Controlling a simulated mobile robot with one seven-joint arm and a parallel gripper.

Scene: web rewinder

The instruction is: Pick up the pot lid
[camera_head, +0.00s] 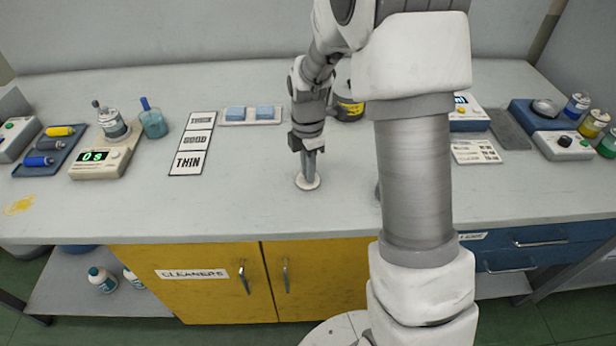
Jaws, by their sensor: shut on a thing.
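The pot lid (307,183) appears as a small pale disc at the middle of the grey bench top, just behind its front edge. My gripper (309,176) points straight down over it, with its fingers shut on the lid. The fingers hide the middle of the lid, and only its rim shows around them. I cannot tell whether the lid touches the bench or is slightly above it. A dark pot with a yellow label (349,108) stands behind, partly hidden by my arm.
Left of my gripper lie cards marked THICK, GOOD and THIN (193,142). A tray with blue blocks (252,115) is behind. A scale (102,160) holds a jar at left. My arm hides part of the right side. The bench (240,205) is clear around the lid.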

